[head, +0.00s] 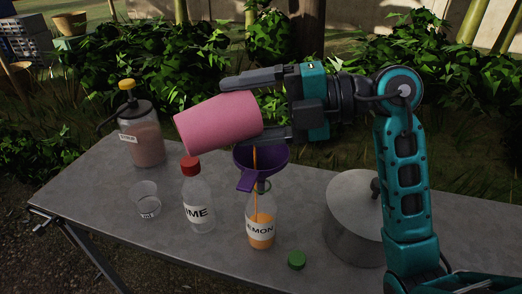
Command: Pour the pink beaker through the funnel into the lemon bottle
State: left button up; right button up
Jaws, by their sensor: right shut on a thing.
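My right gripper (262,105) is shut on the pink beaker (217,122) and holds it tilted, nearly on its side, above the table. The purple funnel (268,160) sits in the neck of the lemon bottle (260,216), below the beaker and gripper. A thin orange stream (255,162) shows at the funnel and inside the bottle. Orange liquid (261,240) fills the bottle's lower part. The beaker's opening is hard to make out. My left gripper is not in view.
A red-capped lime bottle (200,205) stands close left of the lemon bottle. A clear cup (146,198) and pump jar (141,135) stand further left. A green cap (297,259) lies in front; a lidded pot (350,220) stands right. The grey table's (95,200) left end is mostly clear.

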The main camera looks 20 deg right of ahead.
jog(key=shift+d+f+b, duration=0.1)
jog(key=shift+f+b, duration=0.15)
jog(key=shift+b, duration=0.05)
